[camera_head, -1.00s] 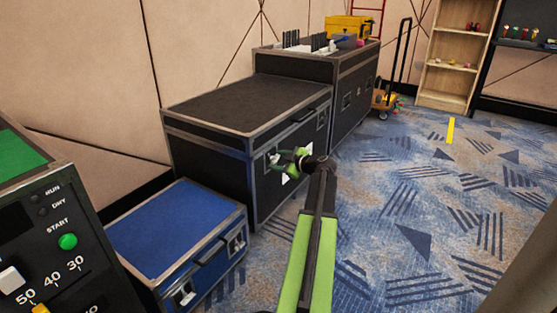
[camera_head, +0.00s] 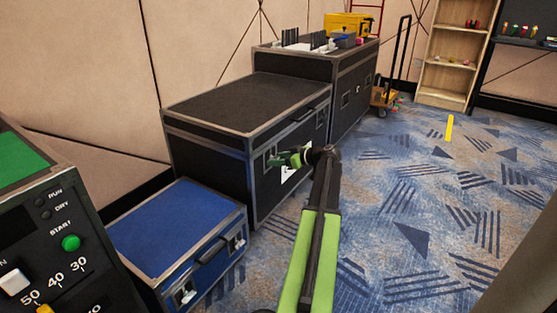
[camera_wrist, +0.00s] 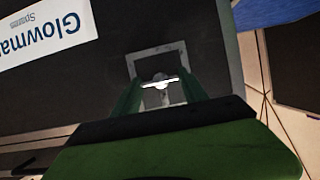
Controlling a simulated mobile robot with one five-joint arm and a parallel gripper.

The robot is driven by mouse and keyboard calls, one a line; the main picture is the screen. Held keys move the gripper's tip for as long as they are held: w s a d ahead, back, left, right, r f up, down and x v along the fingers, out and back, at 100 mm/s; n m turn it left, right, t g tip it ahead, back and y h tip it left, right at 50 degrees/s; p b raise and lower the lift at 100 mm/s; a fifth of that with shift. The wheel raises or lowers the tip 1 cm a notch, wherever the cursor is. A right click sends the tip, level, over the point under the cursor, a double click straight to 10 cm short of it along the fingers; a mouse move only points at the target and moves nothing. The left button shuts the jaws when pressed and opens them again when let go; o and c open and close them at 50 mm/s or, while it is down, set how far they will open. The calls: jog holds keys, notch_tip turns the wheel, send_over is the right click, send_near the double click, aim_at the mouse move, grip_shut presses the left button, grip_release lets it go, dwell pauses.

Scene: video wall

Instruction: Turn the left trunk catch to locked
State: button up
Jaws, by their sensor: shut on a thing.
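The black trunk (camera_head: 215,160) with grey metal edges stands against the wall in the head view. Its left catch sits on the front face in a square metal plate (camera_wrist: 157,58). In the wrist view the bright metal catch (camera_wrist: 159,82) lies between my two green fingers. My gripper (camera_head: 278,159) reaches the front face from the right and is shut on this catch. In the head view my gripper mostly hides the catch, so its turn angle cannot be told there.
A white label (camera_wrist: 45,30) is on the trunk face beside the catch. A lower blue case (camera_head: 175,235) stands in front, and a control panel (camera_head: 50,240) is at the left. A taller black case (camera_head: 350,100) stands behind.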

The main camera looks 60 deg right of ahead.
jog(key=shift+s+d, duration=0.1)
dwell(0.3)
jog(key=o, duration=1.4)
jog(key=p+v, duration=0.6)
jog(key=v, duration=1.1)
jog(key=shift+s+r+p, duration=0.1)
jog(key=shift+r+p, duration=0.05)
jog(key=shift+p, duration=0.2)
